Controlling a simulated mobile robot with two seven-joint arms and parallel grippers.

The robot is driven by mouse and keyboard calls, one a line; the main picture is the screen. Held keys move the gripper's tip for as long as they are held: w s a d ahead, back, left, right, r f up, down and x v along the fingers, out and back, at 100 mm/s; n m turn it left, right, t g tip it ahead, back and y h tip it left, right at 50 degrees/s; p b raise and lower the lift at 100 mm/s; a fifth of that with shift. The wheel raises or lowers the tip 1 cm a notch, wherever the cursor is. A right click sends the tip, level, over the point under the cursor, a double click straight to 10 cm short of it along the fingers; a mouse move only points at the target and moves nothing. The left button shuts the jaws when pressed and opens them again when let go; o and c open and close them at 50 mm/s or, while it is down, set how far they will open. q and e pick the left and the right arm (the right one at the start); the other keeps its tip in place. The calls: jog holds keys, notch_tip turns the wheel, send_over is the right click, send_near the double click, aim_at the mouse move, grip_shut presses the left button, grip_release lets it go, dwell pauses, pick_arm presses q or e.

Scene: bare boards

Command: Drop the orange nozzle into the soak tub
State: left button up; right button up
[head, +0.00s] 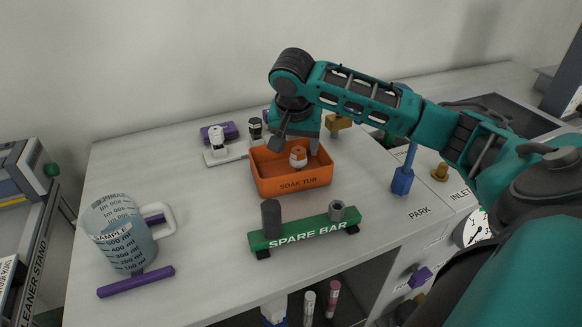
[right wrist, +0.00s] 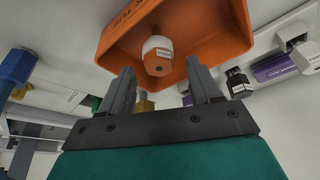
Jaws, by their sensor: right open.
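The orange soak tub (head: 262,182) stands in the middle of the bench, lettered SOAK TUB on its front wall. It also shows at the top of the right wrist view (right wrist: 215,22). The nozzle (head: 298,160), white with an orange part, is inside the tub's walls; I cannot tell whether it rests on the tub floor. In the right wrist view the nozzle (right wrist: 157,55) shows beyond the fingertips, apart from both. My right gripper (head: 295,146) is over the tub, pointing down, open and empty. My left gripper is out of view.
The green spare bar (head: 305,233), bearing two dark grey parts, stands in front of the tub. A measuring jug (head: 122,238) and purple bar (head: 136,282) are at left. White and black nozzles stand behind the tub. A blue tool (head: 402,180) is at right.

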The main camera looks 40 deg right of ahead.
jog(key=v, duration=1.2)
jog(key=shift+s+f, duration=0.1)
jog(key=shift+s, duration=0.05)
